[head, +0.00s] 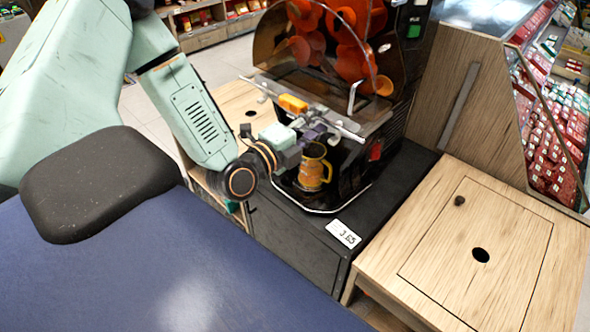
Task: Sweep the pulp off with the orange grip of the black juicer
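The black juicer (392,122) stands on a dark cabinet, with orange-red drums behind a clear curved cover. Its orange grip (293,103) shows on a light bar across the front of the juicer. My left gripper (318,131) is at the front of the juicer, just below and to the right of the orange grip in the picture. The gripper is small and partly merges with the bar, so its finger opening and any contact with the grip are unclear. No pulp can be made out. My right gripper is out of view.
A yellow-orange mug (313,168) stands in the juicer's lower bay, just under my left gripper. A price card (343,234) lies on the dark cabinet. A wooden counter (475,250) with a round hole is at right, mostly clear. Packed shelves stand at far right.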

